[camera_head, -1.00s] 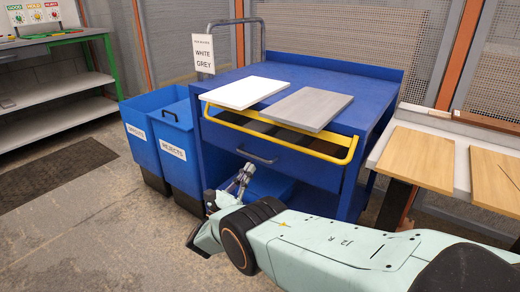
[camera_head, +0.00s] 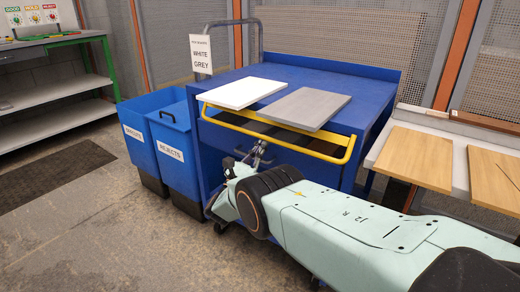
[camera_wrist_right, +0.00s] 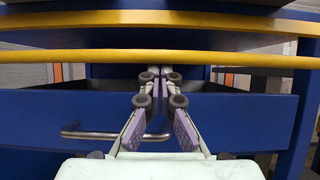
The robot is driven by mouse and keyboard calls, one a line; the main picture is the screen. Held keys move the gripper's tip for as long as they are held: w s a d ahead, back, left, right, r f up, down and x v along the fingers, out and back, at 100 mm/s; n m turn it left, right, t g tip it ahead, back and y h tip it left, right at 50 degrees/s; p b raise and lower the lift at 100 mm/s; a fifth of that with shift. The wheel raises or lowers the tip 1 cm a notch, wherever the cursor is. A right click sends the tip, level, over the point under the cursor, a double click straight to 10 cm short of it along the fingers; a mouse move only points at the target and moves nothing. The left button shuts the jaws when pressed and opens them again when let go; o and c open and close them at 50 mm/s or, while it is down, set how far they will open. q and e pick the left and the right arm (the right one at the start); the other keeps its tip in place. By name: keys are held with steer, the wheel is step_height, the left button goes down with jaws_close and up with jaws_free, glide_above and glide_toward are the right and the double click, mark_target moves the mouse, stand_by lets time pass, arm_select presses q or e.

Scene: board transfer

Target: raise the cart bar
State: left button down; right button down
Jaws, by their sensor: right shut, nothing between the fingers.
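The yellow cart bar (camera_head: 300,146) runs across the front of the blue cart (camera_head: 372,112), below the tabletop. In the right wrist view the bar (camera_wrist_right: 225,60) crosses the whole picture, just above my fingertips. My right gripper (camera_head: 259,150) is shut and empty. It is below the bar, in front of the cart's blue front panel. In the right wrist view the two fingers (camera_wrist_right: 163,76) meet just under the bar; I cannot tell whether they touch it. My left gripper is not in view.
A white board (camera_head: 243,92) and a grey board (camera_head: 306,107) lie on the cart, overhanging its front edge. A grey handle (camera_wrist_right: 110,136) sits on the front panel. Blue bins (camera_head: 172,150) stand left of the cart. Wooden boards (camera_head: 414,157) lie on a bench at right.

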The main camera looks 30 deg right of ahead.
steer(key=shift+r, duration=0.1)
steer(key=shift+s+a+r+g+y+p, duration=0.15)
steer(key=shift+a+g+y+p, duration=0.15)
steer(key=shift+y+p, duration=0.5)
steer(key=shift+p, duration=0.45)
